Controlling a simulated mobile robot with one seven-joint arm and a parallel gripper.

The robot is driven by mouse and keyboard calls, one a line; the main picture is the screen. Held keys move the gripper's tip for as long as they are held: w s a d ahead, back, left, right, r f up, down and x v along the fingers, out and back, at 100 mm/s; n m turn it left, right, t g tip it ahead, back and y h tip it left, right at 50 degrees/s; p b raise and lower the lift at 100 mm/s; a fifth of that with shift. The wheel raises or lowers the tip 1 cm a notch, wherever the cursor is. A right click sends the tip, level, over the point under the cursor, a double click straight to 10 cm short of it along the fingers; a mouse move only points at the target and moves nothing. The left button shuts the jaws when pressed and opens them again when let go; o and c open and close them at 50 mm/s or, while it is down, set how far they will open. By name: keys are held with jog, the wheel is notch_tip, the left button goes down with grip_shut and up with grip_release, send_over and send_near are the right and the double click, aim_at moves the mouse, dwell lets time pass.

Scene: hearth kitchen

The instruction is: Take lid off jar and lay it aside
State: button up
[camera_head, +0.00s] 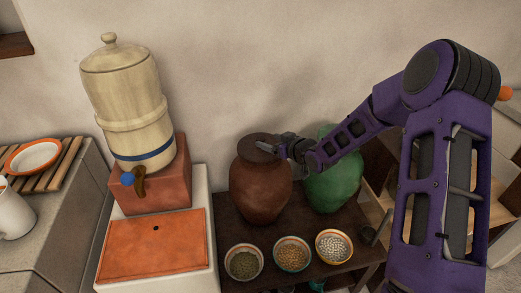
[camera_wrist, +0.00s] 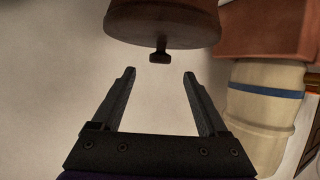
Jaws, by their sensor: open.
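A reddish-brown clay jar (camera_head: 260,188) stands upright on a dark shelf, left of a green jar. Its dark brown lid (camera_head: 254,148) sits on its mouth. In the wrist view the lid (camera_wrist: 185,34) shows upside down at the top, with a small knob (camera_wrist: 160,55) pointing toward my gripper. My gripper (camera_wrist: 160,73) is open and empty. Its two fingertips are on either side of the knob's line, just short of it and apart from it. In the head view my gripper (camera_head: 282,149) is at the lid's right side, and the knob is hard to make out.
The green jar (camera_head: 335,180) stands close by, behind my arm. Several small bowls of grains, one of them here (camera_head: 292,254), sit in front on the dark shelf (camera_head: 222,225). A ceramic water dispenser (camera_head: 130,95) stands at left. The orange-topped counter (camera_head: 155,250) has free room.

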aim_at(262, 139)
jog(key=x, duration=0.6)
jog(key=shift+w+a+f+b, duration=0.1)
jog(key=shift+w+f+b, duration=0.15)
jog(key=shift+f+b, duration=0.1)
grip_shut()
